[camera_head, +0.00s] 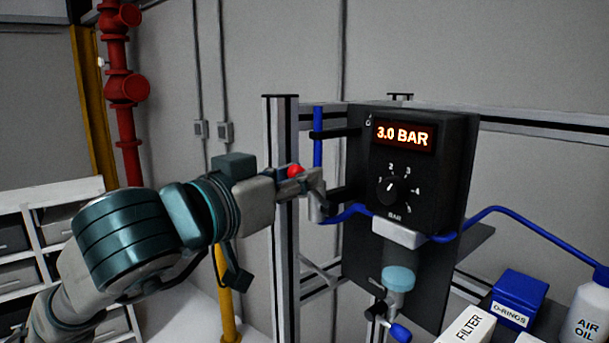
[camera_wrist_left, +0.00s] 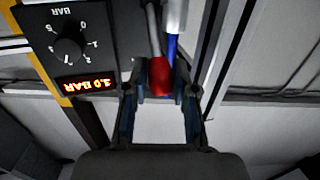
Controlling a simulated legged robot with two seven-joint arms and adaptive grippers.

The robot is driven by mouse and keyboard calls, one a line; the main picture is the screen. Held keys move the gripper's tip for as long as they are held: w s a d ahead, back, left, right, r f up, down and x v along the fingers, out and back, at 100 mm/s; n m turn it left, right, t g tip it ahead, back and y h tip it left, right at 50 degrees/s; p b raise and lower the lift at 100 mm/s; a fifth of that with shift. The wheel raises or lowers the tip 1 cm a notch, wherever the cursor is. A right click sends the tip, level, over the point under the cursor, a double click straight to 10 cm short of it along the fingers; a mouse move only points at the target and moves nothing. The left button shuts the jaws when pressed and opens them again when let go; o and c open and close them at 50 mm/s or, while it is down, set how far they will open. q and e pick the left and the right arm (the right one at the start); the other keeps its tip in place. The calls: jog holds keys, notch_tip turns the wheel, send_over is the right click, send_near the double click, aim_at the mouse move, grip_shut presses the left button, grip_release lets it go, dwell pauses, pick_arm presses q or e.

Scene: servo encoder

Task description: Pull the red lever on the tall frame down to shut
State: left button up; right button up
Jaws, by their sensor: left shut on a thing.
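The red lever (camera_head: 295,171) is at the post of the tall metal frame (camera_head: 284,240); in the head view only its round red end shows above my fingers. My left gripper (camera_head: 307,182) comes in from the left and is shut on it. In the left wrist view the red lever end (camera_wrist_left: 160,78) sits between the two fingertips of my left gripper (camera_wrist_left: 159,88), and a grey rod runs on from it. The rest of the lever is mostly hidden in the head view. My right gripper is not in view.
A black regulator panel (camera_head: 420,150) reading 3.0 BAR stands right of the gripper, with a dial and a blue hose (camera_head: 530,227). A blue O-rings box (camera_head: 519,297), a filter box (camera_head: 466,327) and an air oil bottle (camera_head: 588,310) stand at lower right.

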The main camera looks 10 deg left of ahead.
pick_arm(q)
jog(key=shift+s+a, duration=0.1)
jog(key=shift+s+a+f+b, duration=0.35)
jog(key=shift+s+f+b, duration=0.1)
jog(key=shift+f, duration=0.1)
dwell(0.4)
jog(key=shift+s+a+f+b, duration=0.15)
jog(key=shift+s+f+b, duration=0.1)
jog(key=shift+f, duration=0.1)
jog(key=shift+s+a+f+b, duration=0.1)
jog(key=shift+a+f+b, duration=0.1)
jog(key=shift+f, duration=0.15)
